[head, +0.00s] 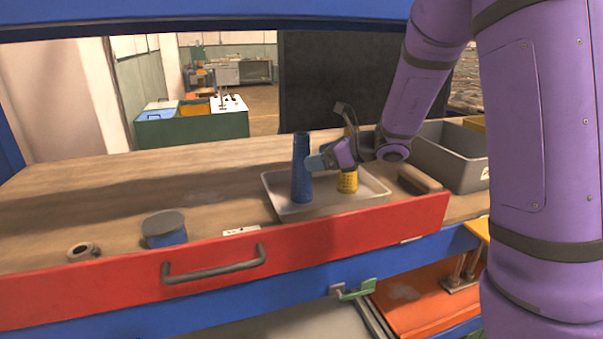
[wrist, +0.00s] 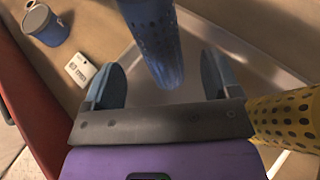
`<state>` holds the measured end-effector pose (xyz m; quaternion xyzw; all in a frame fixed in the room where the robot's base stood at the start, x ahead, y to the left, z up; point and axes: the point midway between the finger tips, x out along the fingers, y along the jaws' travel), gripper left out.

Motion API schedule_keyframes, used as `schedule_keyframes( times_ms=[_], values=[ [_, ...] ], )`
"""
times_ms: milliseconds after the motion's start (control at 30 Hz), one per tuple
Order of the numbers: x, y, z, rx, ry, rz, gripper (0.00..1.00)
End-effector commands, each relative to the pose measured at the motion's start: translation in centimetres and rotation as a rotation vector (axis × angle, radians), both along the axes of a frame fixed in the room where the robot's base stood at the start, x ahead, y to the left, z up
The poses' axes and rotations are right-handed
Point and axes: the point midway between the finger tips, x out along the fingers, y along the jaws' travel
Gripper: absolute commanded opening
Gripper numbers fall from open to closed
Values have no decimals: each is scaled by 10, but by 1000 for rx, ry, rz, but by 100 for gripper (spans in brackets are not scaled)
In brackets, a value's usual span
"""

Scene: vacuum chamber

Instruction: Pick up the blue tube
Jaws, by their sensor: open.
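The blue tube (head: 302,168) stands upright in a shallow light tray (head: 290,212) on the workbench. In the wrist view the blue tube (wrist: 155,45) shows just beyond the fingertips, roughly midway between them, with its top cut off by the frame edge. My gripper (head: 318,160) is at the tube's right side at about its upper half. In the wrist view my gripper (wrist: 160,80) is open, with one blue-grey finger on each side and nothing held. Whether a finger touches the tube cannot be told.
A yellow perforated tube (head: 347,182) stands in the tray close to my gripper, also at the right of the wrist view (wrist: 290,120). A grey bin (head: 447,160) and a brown block (head: 419,179) are right. A blue lidded container (head: 165,230) and a ring (head: 83,251) are left.

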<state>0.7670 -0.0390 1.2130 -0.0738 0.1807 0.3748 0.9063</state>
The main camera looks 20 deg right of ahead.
Motion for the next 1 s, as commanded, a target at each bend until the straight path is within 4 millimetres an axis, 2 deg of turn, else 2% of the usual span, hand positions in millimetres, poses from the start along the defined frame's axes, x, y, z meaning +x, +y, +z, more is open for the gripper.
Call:
schedule_keyframes(
  times_ms=[233,500,833,1000],
  values=[
    [11,12,-7,-1,0,4,82],
    [34,35,-21,-1,0,3,82],
    [38,38,-23,-1,-1,1,82],
    [38,38,-23,-1,-1,1,43]
  ],
)
